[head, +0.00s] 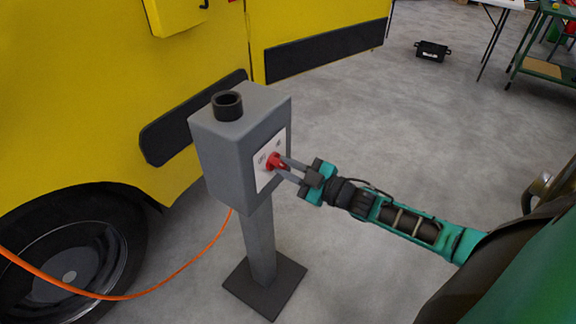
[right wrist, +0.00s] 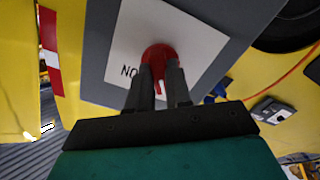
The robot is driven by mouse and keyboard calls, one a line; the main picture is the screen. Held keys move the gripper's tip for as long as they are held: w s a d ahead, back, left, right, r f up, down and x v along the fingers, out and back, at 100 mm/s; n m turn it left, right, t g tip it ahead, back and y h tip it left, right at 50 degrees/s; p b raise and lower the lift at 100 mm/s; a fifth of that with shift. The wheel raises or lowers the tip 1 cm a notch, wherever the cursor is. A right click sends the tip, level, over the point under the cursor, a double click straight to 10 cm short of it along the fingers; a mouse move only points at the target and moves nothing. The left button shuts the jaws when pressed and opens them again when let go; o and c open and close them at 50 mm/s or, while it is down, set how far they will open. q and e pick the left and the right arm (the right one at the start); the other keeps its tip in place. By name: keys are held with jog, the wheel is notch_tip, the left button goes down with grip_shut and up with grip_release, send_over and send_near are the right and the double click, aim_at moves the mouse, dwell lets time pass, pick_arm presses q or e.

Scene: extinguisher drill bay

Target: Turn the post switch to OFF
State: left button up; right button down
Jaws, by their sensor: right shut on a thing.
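The grey post (head: 258,240) stands upright on a dark base plate, with a grey switch box (head: 228,155) on top. A white label plate (head: 268,172) is on the box's right-hand face, with a red switch knob (head: 275,161) on it. My right gripper (head: 282,168) is shut on the red knob. In the right wrist view the two fingers grip the knob (right wrist: 158,55) from both sides, and the letters "NO" show beside it on the white plate (right wrist: 130,35). Fingers hide part of the knob and lettering. My left gripper is in neither view.
A yellow vehicle (head: 90,100) with a dark wheel (head: 70,260) stands behind and left of the post. An orange cable (head: 190,262) runs down from the box to the left. A black case (head: 431,50) lies on open grey floor.

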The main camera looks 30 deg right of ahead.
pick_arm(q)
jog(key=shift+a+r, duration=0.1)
pick_arm(e)
jog(key=shift+n, duration=1)
jog(key=c, duration=1)
grip_release()
jog(key=shift+c, duration=0.2)
jog(key=shift+s, duration=0.1)
pick_arm(q)
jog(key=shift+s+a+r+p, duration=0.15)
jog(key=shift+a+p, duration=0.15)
jog(key=shift+p, duration=0.35)
pick_arm(e)
jog(key=v, duration=1.2)
jog(key=shift+s+d, duration=0.2)
jog(key=shift+s, duration=0.15)
